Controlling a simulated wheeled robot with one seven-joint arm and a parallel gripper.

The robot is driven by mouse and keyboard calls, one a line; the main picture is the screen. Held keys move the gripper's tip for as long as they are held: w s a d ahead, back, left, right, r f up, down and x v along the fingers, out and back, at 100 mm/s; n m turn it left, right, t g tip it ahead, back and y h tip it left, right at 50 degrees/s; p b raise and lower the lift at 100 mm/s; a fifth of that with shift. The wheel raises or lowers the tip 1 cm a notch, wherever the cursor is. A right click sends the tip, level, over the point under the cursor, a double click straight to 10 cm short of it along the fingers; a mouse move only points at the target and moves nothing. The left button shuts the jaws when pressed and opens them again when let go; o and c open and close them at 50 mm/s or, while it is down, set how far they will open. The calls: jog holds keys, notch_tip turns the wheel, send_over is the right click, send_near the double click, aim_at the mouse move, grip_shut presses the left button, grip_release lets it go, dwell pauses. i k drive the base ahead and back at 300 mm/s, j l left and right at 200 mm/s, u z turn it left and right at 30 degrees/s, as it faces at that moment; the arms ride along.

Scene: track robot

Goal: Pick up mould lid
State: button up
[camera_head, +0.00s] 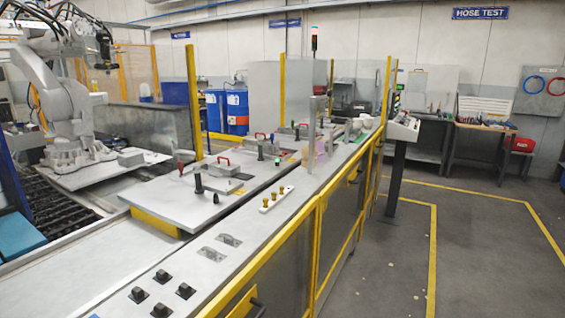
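No part is clearly marked as the mould lid. A grey plate (215,188) lies on the long bench, carrying flat metal parts with red handles. The nearer part with a red handle (223,159) sits near the plate's middle. Another red handle (260,135) shows on a part farther back. I cannot tell which of these is the lid. The parts are small, and posts and knobs partly cover the farther ones. My gripper is not in view.
The long metal bench (190,265) has yellow edging, dark square fittings (162,279) and a strip with brass pegs (276,199). A white industrial arm (65,100) stands at left. Yellow posts (194,105) rise beside the bench. A control stand (397,170) is at right. Floor (480,260) at right is clear.

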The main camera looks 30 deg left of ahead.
aim_at(226, 168)
jog(key=i+l+u, duration=0.1)
jog(key=i, duration=1.6)
jog(key=i+u, duration=0.45)
jog(key=i+l+u, duration=0.15)
jog(key=i+u, duration=0.2)
jog(key=u, duration=0.15)
jog(key=i+j+u, duration=0.1)
jog(key=u, duration=0.3)
jog(key=i+u, duration=0.2)
jog(key=u, duration=0.15)
jog(key=i+u, duration=0.2)
jog(key=u, duration=0.2)
jog(key=i+l+u, duration=0.1)
jog(key=u, duration=0.3)
